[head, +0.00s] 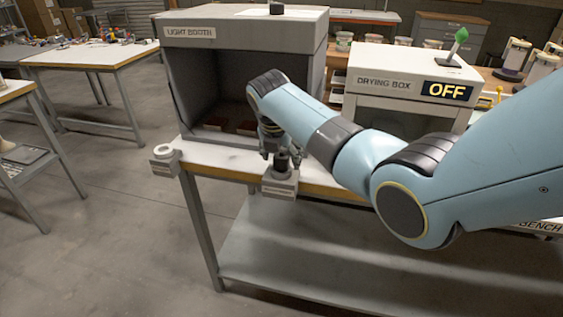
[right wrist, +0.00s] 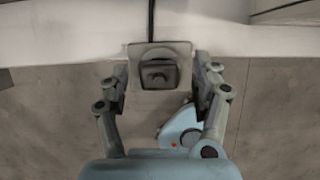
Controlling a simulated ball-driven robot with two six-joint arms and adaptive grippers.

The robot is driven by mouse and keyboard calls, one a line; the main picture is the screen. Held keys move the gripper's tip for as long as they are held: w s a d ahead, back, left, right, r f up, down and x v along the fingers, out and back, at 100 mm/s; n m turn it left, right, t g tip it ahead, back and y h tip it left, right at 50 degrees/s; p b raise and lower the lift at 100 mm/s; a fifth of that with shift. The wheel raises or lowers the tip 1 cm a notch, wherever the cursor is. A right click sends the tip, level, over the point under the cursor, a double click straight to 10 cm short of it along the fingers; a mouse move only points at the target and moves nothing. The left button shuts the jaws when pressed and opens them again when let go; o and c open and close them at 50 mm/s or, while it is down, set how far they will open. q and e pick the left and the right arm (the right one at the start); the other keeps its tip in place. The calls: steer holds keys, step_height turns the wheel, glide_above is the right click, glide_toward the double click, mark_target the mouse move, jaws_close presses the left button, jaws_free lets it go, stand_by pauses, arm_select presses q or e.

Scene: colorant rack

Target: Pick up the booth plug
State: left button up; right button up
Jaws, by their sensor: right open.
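The booth plug is a small dark block (right wrist: 158,75) sitting in a grey square holder (right wrist: 133,62) at the bench edge. In the head view the dark plug (head: 283,160) shows just above the grey holder (head: 281,185), below my wrist. My right gripper (head: 280,150) is right over it, pointing down. In the right wrist view my right gripper (right wrist: 160,70) is open, with one finger on each side of the holder and plug. I cannot tell whether the fingers touch the plug. My left gripper is not in view.
The light booth (head: 245,30) stands open-fronted behind my right gripper. A second grey holder (head: 165,158) with a round top sits at the bench's left corner. The drying box (head: 385,82), reading OFF, stands to the right. A dark cable (right wrist: 151,20) runs across the white benchtop.

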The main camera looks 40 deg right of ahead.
steer(key=shift+w+d+f, duration=0.15)
steer(key=shift+f, duration=0.4)
steer(key=shift+r, duration=0.1)
steer(key=c, duration=1.2)
steer(key=shift+c, duration=0.2)
